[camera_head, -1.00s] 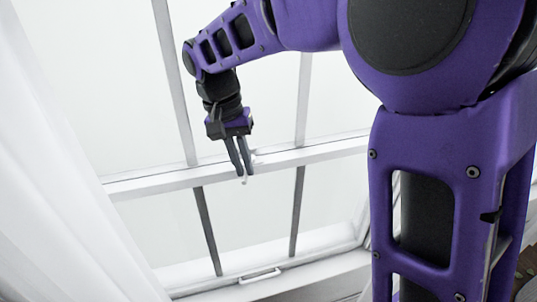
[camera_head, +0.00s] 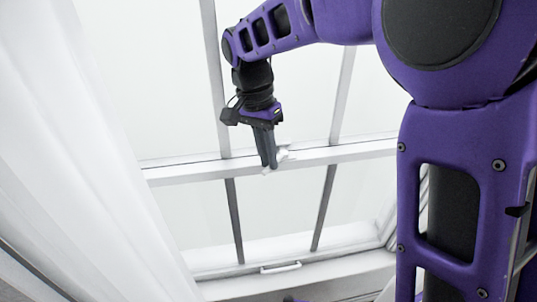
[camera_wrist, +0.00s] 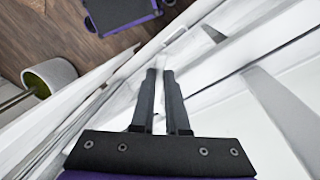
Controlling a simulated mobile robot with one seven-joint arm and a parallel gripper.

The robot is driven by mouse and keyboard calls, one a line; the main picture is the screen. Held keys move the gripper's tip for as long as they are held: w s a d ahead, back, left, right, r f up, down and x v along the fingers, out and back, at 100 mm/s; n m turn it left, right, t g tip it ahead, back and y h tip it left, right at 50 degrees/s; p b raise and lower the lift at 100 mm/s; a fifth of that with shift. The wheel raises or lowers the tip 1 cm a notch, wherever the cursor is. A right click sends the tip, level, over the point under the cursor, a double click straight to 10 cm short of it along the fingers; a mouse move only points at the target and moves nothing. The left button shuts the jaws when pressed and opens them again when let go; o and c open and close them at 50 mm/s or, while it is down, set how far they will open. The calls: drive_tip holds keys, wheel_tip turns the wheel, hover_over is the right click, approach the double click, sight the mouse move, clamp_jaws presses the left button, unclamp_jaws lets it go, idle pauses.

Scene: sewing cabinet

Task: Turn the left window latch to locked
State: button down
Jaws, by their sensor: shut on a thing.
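The left window latch (camera_head: 283,155) is a small white piece on the white horizontal rail of the window, partly hidden behind my fingers. My gripper (camera_head: 268,166) points down at the rail, with its dark fingers at the latch. In the wrist view, the two fingers of my gripper (camera_wrist: 160,72) stand close together with a thin white part of the latch (camera_wrist: 159,98) between them. The gripper is shut on this part. The fingers hide much of the latch, so I cannot tell its exact angle.
The window rail (camera_head: 190,172) runs across the view, with upright bars above and below. A white handle (camera_head: 281,267) sits on the bottom rail. A white curtain (camera_head: 115,170) hangs at the left. In the wrist view, a round pot (camera_wrist: 48,78) stands on the wooden floor.

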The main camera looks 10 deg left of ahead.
drive_tip(key=c, duration=0.9)
unclamp_jaws()
drive_tip(key=r, duration=0.2)
drive_tip(key=a+r, duration=0.1)
drive_tip(key=r, duration=0.2)
drive_tip(key=r+p, duration=0.1)
drive_tip(key=r, duration=0.1)
drive_tip(key=shift+w+a+r, duration=0.2)
drive_tip(key=shift+w, duration=0.1)
drive_tip(key=shift+d+f, duration=0.1)
